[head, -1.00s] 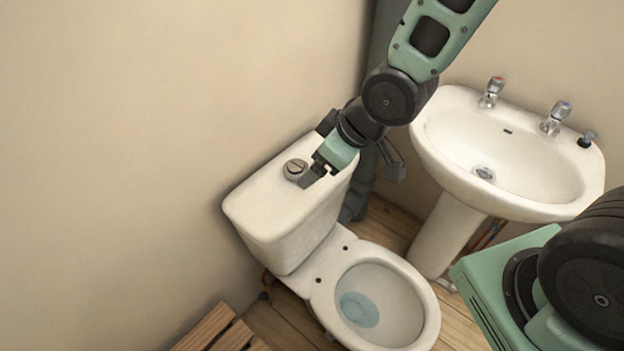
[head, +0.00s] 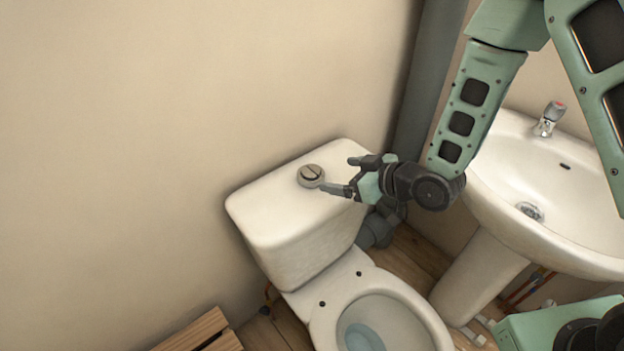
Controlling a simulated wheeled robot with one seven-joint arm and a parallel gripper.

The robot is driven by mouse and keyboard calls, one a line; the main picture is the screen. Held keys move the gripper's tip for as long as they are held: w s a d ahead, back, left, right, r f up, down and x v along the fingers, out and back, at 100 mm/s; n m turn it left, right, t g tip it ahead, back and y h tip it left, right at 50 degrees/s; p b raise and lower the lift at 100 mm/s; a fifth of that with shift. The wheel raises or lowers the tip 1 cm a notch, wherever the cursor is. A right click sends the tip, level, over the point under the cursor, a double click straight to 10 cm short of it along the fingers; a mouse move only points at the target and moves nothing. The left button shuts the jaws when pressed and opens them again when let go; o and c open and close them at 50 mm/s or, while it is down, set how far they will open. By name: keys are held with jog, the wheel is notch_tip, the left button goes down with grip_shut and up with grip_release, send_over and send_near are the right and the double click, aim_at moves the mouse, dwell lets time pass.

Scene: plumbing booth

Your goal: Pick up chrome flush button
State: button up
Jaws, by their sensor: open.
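The chrome flush button (head: 311,175) is a round grey metal disc with a split across its top. It sits on the lid of the white toilet cistern (head: 262,208), towards its back. My gripper (head: 340,175) is open and just to the right of the button, low over the lid, with its fingers pointing left towards it. One fingertip is close to the button's right edge; I cannot tell whether it touches. Nothing is between the fingers.
A white washbasin (head: 510,170) on a pedestal stands to the right. The toilet bowl (head: 385,320) is below the cistern. A dark grey pipe (head: 428,80) rises behind. A wooden slatted piece (head: 200,332) lies at the lower left. The wall on the left is bare.

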aim_at(311, 171)
jog(key=x, duration=0.5)
jog(key=shift+p+x, duration=0.7)
jog(key=shift+x, duration=2)
jog(key=shift+s+a, duration=0.15)
jog(key=shift+a, duration=0.05)
jog(key=shift+c, duration=0.3)
jog(key=c, duration=1.1)
jog(key=shift+r, duration=0.15)
jog(key=shift+c, duration=0.2)
